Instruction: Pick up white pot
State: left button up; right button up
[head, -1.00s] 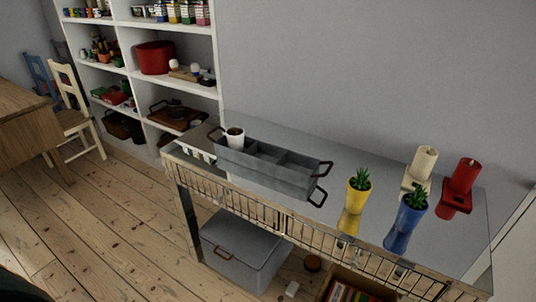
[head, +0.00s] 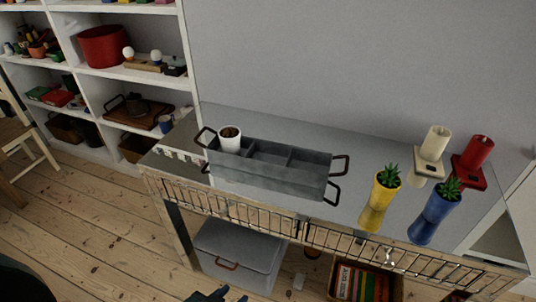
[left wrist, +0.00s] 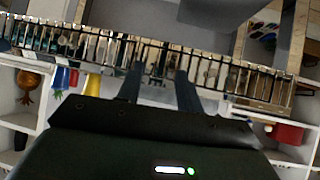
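The white pot (head: 230,139) with dark soil stands upright in the left compartment of a grey metal tray (head: 270,182). The tray has dark loop handles and sits on the mirror-topped console table (head: 335,210). My left gripper (head: 215,295) shows only as dark tips at the bottom edge of the head view, low in front of the table and well apart from the pot. In the left wrist view its two fingers (left wrist: 161,88) are spread with nothing between them, facing the table's metal lattice edge. I cannot make out the white pot there. My right gripper is not in view.
A grey lidded box (head: 238,252) and a book crate (head: 365,280) are below. Shelves (head: 95,95) stand left.

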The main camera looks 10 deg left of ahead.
aim_at(229, 136)
jog(key=i+j+z, duration=0.1)
jog(key=i+j, duration=0.3)
jog(key=i+j+z, duration=0.1)
jog(key=i+j, duration=0.25)
jog(key=j, duration=0.2)
jog(key=k, duration=0.5)
jog(key=i, duration=0.5)
